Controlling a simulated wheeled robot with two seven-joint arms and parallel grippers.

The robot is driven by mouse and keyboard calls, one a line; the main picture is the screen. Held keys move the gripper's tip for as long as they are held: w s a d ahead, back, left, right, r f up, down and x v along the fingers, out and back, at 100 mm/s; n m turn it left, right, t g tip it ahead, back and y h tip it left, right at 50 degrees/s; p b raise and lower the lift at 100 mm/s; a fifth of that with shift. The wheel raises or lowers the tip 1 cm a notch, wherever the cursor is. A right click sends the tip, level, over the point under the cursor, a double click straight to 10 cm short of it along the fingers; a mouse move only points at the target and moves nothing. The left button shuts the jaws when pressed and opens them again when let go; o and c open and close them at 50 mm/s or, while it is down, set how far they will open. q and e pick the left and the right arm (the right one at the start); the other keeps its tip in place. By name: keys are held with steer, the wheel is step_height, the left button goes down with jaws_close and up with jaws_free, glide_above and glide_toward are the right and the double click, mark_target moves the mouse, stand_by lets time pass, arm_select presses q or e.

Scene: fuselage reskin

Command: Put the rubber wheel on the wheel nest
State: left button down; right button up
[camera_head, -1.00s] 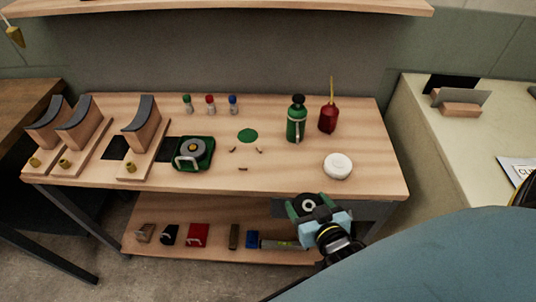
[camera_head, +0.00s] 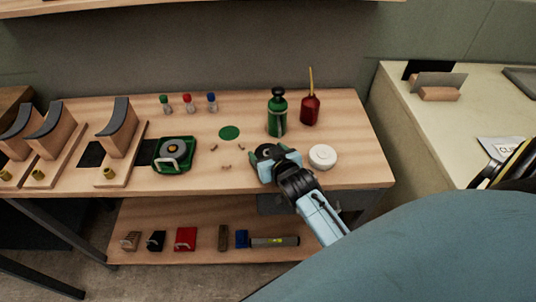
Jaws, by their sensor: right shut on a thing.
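My right gripper (camera_head: 268,155) is shut on the dark rubber wheel (camera_head: 265,151), which has a pale hub. It holds the wheel over the front part of the wooden bench, between the small brown pegs and a white round tin. The fingers and wrist hide part of the wheel. Several small brown pegs (camera_head: 227,166) stand in a rough ring on the bench, just left of the wheel; they look like the wheel nest. My left gripper is not in view.
A green disc (camera_head: 229,132) lies behind the pegs. A green bottle (camera_head: 277,113) and red oil can (camera_head: 310,109) stand behind the gripper, the white tin (camera_head: 322,156) to its right. A green tray (camera_head: 175,154) with a grey roll sits left of the pegs.

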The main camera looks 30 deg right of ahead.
steer(key=shift+s, duration=0.1)
steer(key=o, duration=0.7)
steer(key=shift+f, duration=0.2)
steer(key=o, duration=0.4)
steer(key=shift+o, duration=0.2)
